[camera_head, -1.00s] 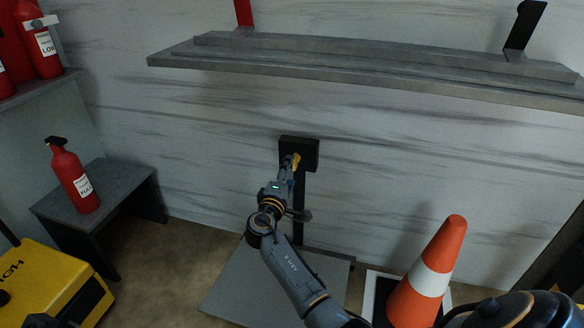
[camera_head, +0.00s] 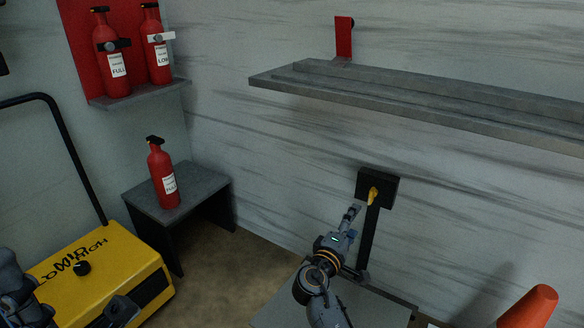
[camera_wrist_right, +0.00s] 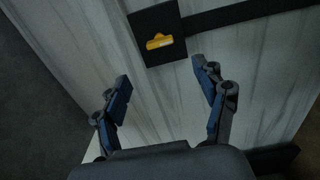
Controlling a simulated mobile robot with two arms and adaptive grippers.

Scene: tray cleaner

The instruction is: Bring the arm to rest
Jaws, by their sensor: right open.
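My right gripper (camera_head: 352,214) is in front of the wall, just short of a yellow switch handle (camera_head: 373,196) on a black box (camera_head: 392,184). In the right wrist view my right gripper (camera_wrist_right: 161,76) is open and empty, its two blue-padded fingers spread wide. The yellow handle (camera_wrist_right: 159,42) and its black box (camera_wrist_right: 171,15) lie beyond the fingertips, with a visible gap. Grey parts of my left arm show at the lower left of the head view; I cannot make out its fingers there.
A grey shelf (camera_head: 420,98) juts from the wall above. A yellow machine (camera_head: 125,262) and a small table (camera_head: 207,187) with a red extinguisher (camera_head: 163,178) stand left. An orange cone (camera_head: 530,306) is at lower right.

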